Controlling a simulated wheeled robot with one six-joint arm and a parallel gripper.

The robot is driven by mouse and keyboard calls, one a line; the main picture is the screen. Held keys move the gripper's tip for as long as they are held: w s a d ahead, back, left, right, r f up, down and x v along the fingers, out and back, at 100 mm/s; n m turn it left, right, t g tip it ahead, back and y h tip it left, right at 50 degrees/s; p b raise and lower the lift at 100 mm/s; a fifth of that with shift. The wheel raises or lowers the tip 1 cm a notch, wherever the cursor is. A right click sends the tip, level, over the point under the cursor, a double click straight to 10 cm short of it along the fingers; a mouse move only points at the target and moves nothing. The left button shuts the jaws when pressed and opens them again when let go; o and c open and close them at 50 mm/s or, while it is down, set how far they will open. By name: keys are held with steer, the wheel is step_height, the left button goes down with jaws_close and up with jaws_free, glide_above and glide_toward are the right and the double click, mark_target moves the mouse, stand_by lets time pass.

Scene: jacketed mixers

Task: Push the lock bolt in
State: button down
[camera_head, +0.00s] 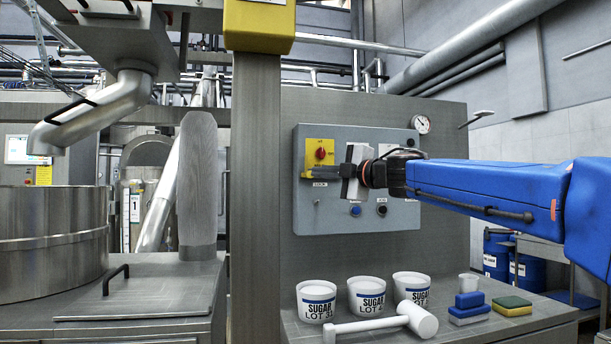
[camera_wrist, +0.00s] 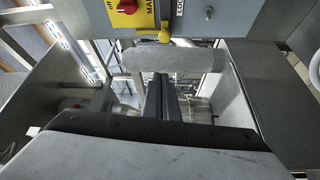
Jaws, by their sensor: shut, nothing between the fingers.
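The lock bolt (camera_wrist: 164,38) appears in the wrist view as a small yellow piece at the edge of the grey control box (camera_wrist: 225,18), near the LOCK label. In the head view it cannot be made out; my gripper crosses that area. My gripper (camera_head: 313,173) is shut and empty, its fingers pointing left across the lower part of the yellow switch plate (camera_head: 312,146). The red knob (camera_head: 320,154) on the plate is visible above the fingers. In the wrist view my closed fingertips (camera_wrist: 160,76) lie below the bolt in the picture, with a visible gap.
The control box (camera_head: 405,215) has buttons below my gripper. A grey post (camera_head: 255,210) rises left of the box. The wall between box and tubs is clear.

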mark_target(308, 174)
steer(key=shift+a, duration=0.2)
steer(key=shift+w+a, duration=0.6)
steer(key=shift+w, duration=0.85)
steer(key=shift+w+a, duration=0.55)
steer(key=shift+w, duration=0.95)
steer(key=shift+w+a, duration=0.6)
steer(key=shift+w, duration=0.85)
